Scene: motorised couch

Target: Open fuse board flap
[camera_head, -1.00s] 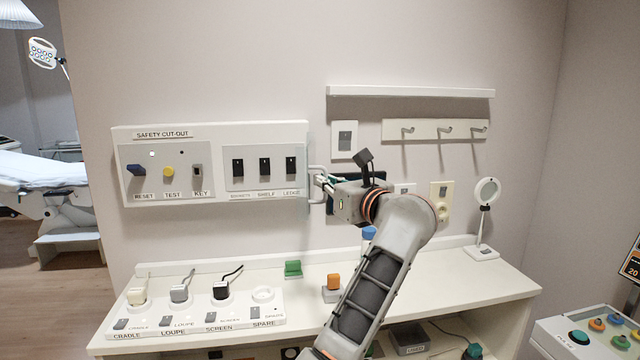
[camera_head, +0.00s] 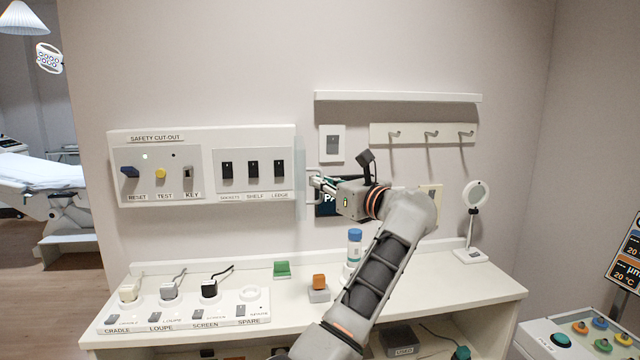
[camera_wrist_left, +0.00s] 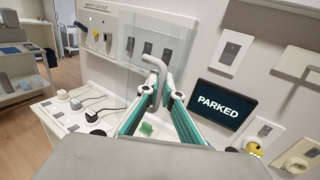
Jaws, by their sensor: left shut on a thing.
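The fuse board (camera_head: 205,165), labelled SAFETY CUT-OUT, is a white box on the wall. Its clear flap (camera_wrist_left: 180,45) shows faintly in the wrist view, across the board's right-hand part with the black switches. A pale curved handle (camera_wrist_left: 149,60) is at the flap. My left gripper (camera_head: 316,182) is just right of the board's right edge, shut on the handle; in the wrist view its fingertips (camera_wrist_left: 160,88) close around it. How far the flap stands from the board is hard to tell. My right gripper is not in view.
A dark screen reading PARKED (camera_wrist_left: 219,107) is on the wall beside my gripper. Below, the counter (camera_head: 440,290) carries a socket strip (camera_head: 175,315), a green block (camera_head: 282,269), an orange-topped block (camera_head: 319,287), a blue-capped bottle (camera_head: 354,247) and a round mirror (camera_head: 474,210).

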